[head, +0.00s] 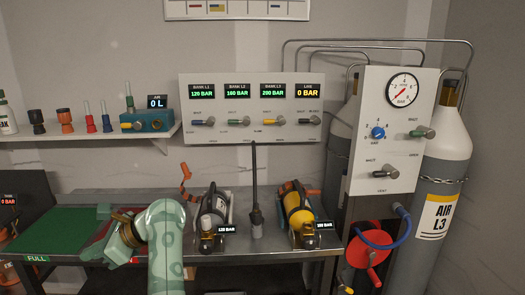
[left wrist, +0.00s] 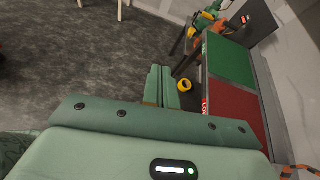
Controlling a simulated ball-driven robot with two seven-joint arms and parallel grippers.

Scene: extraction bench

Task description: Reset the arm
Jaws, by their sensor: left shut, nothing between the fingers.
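My left arm (head: 165,240) comes up from the bottom of the head view and bends left over the front of the bench. My left gripper (head: 92,253) is low at the bench's front edge, by the green and red mats, partly hidden by its own wrist. In the left wrist view its two green fingers (left wrist: 160,72) lie together, shut and empty, with grey floor behind them. My right gripper is in neither view.
A green mat (head: 50,228) lies at the bench's left. Two small cylinders (head: 213,215) (head: 300,213) with gauges stand on the bench. A gauge panel (head: 393,130) and large gas cylinders (head: 442,185) stand right. A yellow ring (left wrist: 184,86) shows beyond the fingers. Open floor (left wrist: 80,55) lies left there.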

